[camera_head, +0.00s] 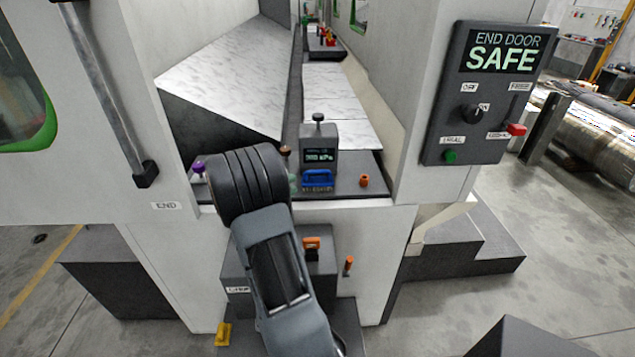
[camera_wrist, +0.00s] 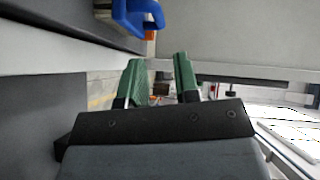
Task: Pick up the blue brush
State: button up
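The blue brush (camera_head: 318,179) sits on the dark shelf in the machine's opening, in front of a grey gauge box. In the wrist view a blue looped part (camera_wrist: 143,14), apparently the brush's handle, shows at the top edge, cut off by the frame. My gripper (camera_wrist: 160,80) has two green fingers, held apart with nothing between them. The blue part is beyond the fingertips and apart from them. In the head view my dark arm hides most of the gripper.
The grey gauge box (camera_head: 319,148) stands close behind the brush. An orange knob-like piece (camera_head: 364,181) is to its right and a purple-topped item (camera_head: 198,168) to the left. The END DOOR SAFE panel (camera_head: 490,90) hangs at right. A dark shelf (camera_head: 345,188) has bare room between brush and orange piece.

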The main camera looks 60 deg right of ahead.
aim_at(316, 173)
jog(key=p+x, duration=0.1)
jog(key=x, duration=0.5)
jog(key=shift+s+d, duration=0.1)
jog(key=shift+d, duration=0.1)
jog(key=p+x, duration=0.2)
jog(key=x, duration=0.2)
jog(key=shift+s+a, duration=0.1)
jog(key=shift+d+f, duration=0.2)
jog(key=shift+d, duration=0.5)
jog(key=shift+c, duration=0.3)
grip_shut()
